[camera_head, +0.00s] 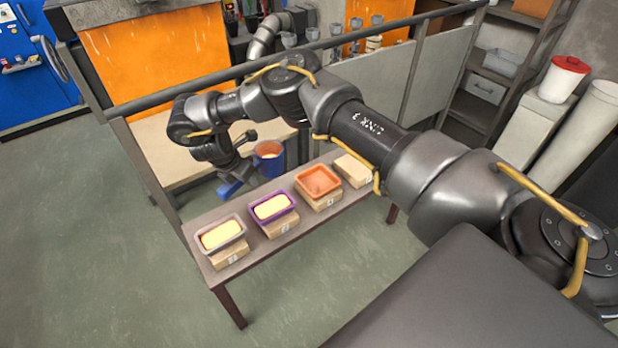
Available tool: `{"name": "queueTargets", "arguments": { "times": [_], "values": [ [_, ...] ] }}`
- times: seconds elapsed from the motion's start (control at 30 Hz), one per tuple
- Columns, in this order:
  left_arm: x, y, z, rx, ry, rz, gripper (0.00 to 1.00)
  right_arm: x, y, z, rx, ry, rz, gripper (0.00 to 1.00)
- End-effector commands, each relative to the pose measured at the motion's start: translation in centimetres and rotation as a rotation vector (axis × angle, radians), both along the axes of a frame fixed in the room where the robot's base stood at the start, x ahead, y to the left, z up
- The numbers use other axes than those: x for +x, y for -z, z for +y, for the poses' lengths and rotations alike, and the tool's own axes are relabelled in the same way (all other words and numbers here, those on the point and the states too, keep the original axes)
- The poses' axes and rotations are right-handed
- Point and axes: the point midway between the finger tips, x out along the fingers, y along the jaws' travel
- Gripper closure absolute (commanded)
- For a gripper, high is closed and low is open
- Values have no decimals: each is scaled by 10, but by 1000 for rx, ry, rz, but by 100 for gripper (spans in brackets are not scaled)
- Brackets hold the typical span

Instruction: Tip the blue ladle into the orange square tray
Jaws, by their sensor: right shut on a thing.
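The blue ladle (263,167) has a blue cup with an orange inside and looks roughly upright behind the table's far edge. My right gripper (236,172) is just left of the cup, shut on the blue ladle, with a blue part showing below the wrist. The fingertips are small and partly hidden. The orange square tray (318,181) stands on a wooden block, to the right of and nearer than the ladle, and looks empty. My left gripper is not in view.
On the table (272,247), a grey tray (222,235) and a purple-rimmed tray (273,207) hold pale yellow contents on blocks. A bare block (354,169) is at right. A dark rail (210,80) runs behind. My right arm reaches across above.

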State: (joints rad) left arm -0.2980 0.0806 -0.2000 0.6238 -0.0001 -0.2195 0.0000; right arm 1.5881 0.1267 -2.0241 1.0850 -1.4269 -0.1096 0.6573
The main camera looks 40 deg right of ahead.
Motion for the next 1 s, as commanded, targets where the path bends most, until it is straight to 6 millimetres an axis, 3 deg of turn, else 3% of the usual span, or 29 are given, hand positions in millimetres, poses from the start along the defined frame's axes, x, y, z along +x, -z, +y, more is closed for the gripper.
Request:
{"name": "queueTargets", "arguments": {
  "times": [0.03, 0.1, 0.47, 0.6, 0.7, 0.83, 1.0],
  "values": [
    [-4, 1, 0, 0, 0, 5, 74, 5, 14, -22, 7, -65, 7, 100],
    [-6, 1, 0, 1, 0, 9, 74, 12, 29, -46, 10, -170, 9, 100],
    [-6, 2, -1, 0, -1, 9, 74, 15, 66, -111, 6, -415, 9, 100],
    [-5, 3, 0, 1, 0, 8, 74, 7, 89, -156, 0, -527, 9, 100],
    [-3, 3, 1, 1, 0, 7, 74, 0, 102, -179, 1, -598, 7, 100],
    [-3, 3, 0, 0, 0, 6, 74, -7, 113, -199, 0, -661, 5, 100],
    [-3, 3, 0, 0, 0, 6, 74, -11, 117, -208, 0, -696, 2, 100]
  ]
}}
